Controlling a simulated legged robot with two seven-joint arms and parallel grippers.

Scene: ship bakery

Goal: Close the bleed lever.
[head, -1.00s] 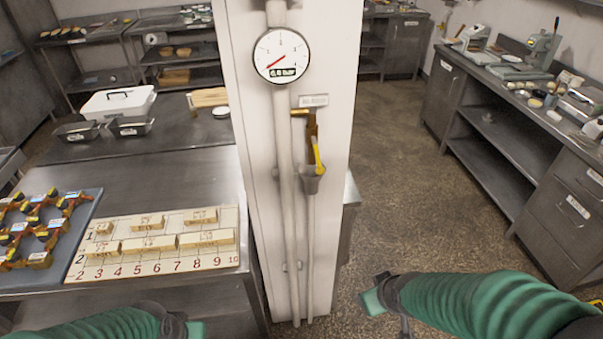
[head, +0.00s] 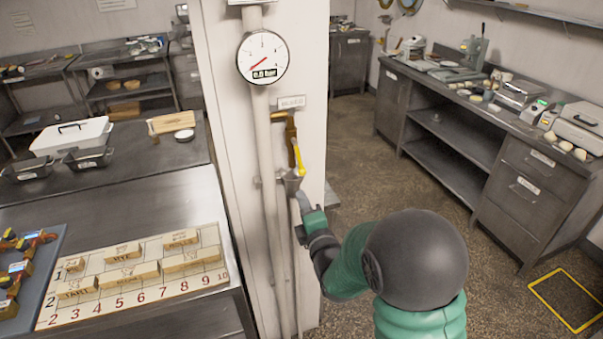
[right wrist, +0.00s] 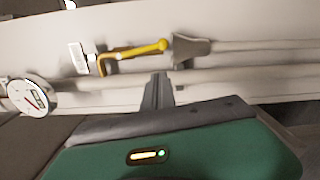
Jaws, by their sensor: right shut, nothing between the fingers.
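The bleed lever (head: 297,157) has a yellow handle on a brass valve (head: 290,128), on the white column's front. The handle points down, roughly along the pipe, its tip close above a grey funnel (head: 292,183). In the right wrist view the yellow lever (right wrist: 145,48) lies across the upper middle, with the funnel (right wrist: 190,48) at its tip. My right gripper (head: 301,196) is shut and empty, just below the funnel and beside the pipe. In the right wrist view its fingers (right wrist: 158,80) point toward the column, apart from the lever. My left gripper is out of view.
A round gauge (head: 263,57) sits above the valve on a thicker pipe (head: 265,150). A metal table with a numbered board (head: 150,304) stands left of the column. A workbench (head: 470,130) runs along the right. The floor between column and workbench is clear.

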